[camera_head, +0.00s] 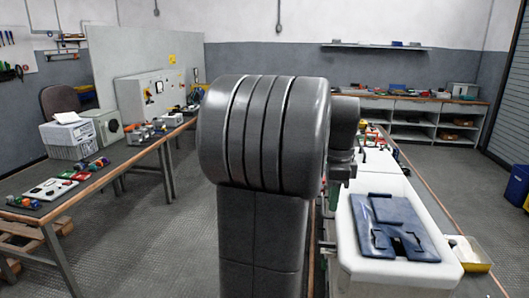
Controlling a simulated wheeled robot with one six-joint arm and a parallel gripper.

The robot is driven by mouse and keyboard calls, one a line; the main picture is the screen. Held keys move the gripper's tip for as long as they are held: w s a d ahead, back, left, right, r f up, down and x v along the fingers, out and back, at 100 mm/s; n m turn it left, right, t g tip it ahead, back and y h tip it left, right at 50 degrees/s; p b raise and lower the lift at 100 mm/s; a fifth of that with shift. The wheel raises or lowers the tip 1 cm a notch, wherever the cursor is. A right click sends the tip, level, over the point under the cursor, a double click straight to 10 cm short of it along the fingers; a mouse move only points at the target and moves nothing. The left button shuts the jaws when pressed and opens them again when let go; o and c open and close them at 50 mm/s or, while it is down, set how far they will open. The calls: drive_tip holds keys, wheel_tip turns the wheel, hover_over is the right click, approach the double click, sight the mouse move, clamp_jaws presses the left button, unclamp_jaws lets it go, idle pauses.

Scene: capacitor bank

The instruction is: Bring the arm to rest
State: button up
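My arm (265,150) fills the middle of the head view as a large dark grey rounded joint with ribs on top of a thick upright link. A smaller dark part of my arm (344,125) shows just behind it on the right, above the bench. The fingers of my gripper cannot be made out; they are hidden behind the arm or out of frame. I cannot tell whether it holds anything.
A white case (350,262) with a dark blue piece (390,228) on top stands close at the right, beside a yellow tray (470,254). A workbench (62,209) with tools and boxes runs along the left. The grey floor (150,250) between is clear.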

sight(327, 242)
wheel_tip(327, 242, down, 13)
drive_tip(key=shift+r, duration=0.1)
idle(0.3)
wheel_tip(327, 242, up, 13)
wheel_tip(327, 242, down, 14)
drive_tip(key=shift+r, duration=0.25)
drive_tip(key=shift+r+n, duration=0.1)
drive_tip(key=shift+n, duration=0.3)
drive_tip(key=n+b, duration=0.1)
drive_tip(key=n, duration=0.5)
drive_tip(key=shift+r+b, duration=0.1)
drive_tip(key=shift+b, duration=0.3)
